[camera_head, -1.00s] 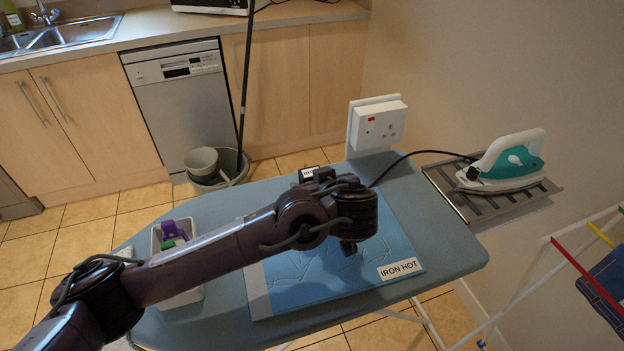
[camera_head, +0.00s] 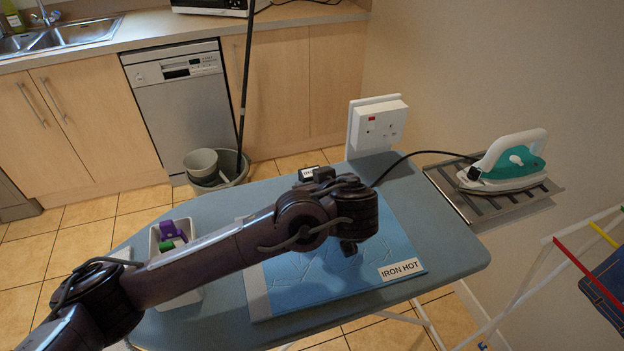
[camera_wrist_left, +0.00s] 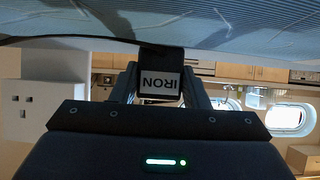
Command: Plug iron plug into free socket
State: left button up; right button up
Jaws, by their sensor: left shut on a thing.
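The iron plug (camera_wrist_left: 160,84) is a black block with a white IRON label, upside down in the left wrist view. My left gripper (camera_wrist_left: 163,74) is shut on it, one finger on each side. In the head view the labelled plug (camera_head: 309,171) shows just past my left wrist, above the far edge of the ironing board; my arm hides most of the hand. The socket (camera_head: 388,129) is on a white wall box behind the board, beside a red-marked switch. Its holes also show at left in the wrist view (camera_wrist_left: 22,106). The plug is apart from it. My right gripper is not in view.
The ironing board (camera_head: 440,235) bears a blue mat (camera_head: 340,295) labelled IRON HOT and a white bin (camera_head: 180,300). The iron (camera_head: 510,160) rests on a rack (camera_head: 460,205) at right. Its black cord (camera_head: 410,157) runs behind my wrist. A bucket (camera_head: 235,165) stands beyond the board.

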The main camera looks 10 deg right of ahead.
pick_arm(q)
jog(key=shift+r+p, duration=0.45)
jog(key=shift+r, duration=1.05)
